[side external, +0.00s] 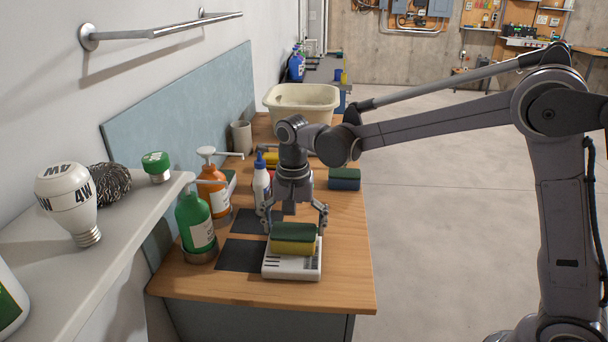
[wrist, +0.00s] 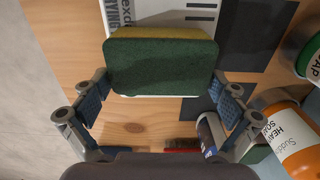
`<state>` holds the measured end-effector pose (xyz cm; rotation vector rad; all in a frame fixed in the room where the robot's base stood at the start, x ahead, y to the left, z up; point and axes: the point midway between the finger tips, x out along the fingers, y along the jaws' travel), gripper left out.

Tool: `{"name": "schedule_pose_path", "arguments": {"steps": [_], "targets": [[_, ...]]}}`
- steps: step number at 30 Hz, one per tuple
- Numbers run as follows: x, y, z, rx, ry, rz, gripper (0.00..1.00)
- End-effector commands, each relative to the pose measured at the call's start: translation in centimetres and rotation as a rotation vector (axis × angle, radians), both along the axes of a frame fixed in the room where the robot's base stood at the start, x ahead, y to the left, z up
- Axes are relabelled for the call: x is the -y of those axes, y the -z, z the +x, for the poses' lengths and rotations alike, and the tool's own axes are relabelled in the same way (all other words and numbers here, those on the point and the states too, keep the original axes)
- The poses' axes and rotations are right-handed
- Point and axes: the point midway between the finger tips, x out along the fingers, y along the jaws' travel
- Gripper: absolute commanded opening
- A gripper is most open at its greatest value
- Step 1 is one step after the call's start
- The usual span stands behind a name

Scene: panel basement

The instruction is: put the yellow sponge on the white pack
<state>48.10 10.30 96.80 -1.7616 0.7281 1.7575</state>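The yellow sponge (side external: 293,246), with a dark green scouring layer on top, lies flat on the white pack (side external: 291,268) near the bench's front end. In the wrist view the sponge (wrist: 160,66) shows its green face, with a yellow strip along the far edge. The white pack (wrist: 192,14) shows past it with printed text, the rest hidden under the sponge. My gripper (side external: 296,213) is just above the sponge, fingers spread wide. In the wrist view the fingers stand apart at either side of the sponge's near edge, with nothing held.
A green bottle (side external: 194,220), an orange pump bottle (side external: 213,191) and a white bottle with blue cap (side external: 261,184) stand left of the gripper. A blue-green sponge (side external: 344,179) lies behind right. A cream basin (side external: 302,102) is at the back. Dark squares (side external: 241,255) lie beside the pack.

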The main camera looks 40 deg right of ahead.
Motion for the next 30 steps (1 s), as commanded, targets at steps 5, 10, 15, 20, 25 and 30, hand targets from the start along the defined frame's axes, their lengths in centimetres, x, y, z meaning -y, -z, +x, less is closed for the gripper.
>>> {"name": "schedule_pose_path", "arguments": {"steps": [5, 10, 15, 20, 25, 30], "targets": [[0.0, 0.0, 0.0, 0.000, 0.000, 0.000, 1.00], [0.0, -0.2, 0.0, 0.000, 0.000, 0.000, 1.00], [0.0, -1.6, 0.0, 0.000, 0.000, 0.000, 1.00], [0.0, -4.3, 0.0, 0.000, 0.000, 0.000, 1.00], [0.0, -7.5, 0.0, -0.001, 0.000, 0.001, 1.00], [0.0, -10.1, 0.0, -0.001, 0.000, 0.001, 1.00]]}}
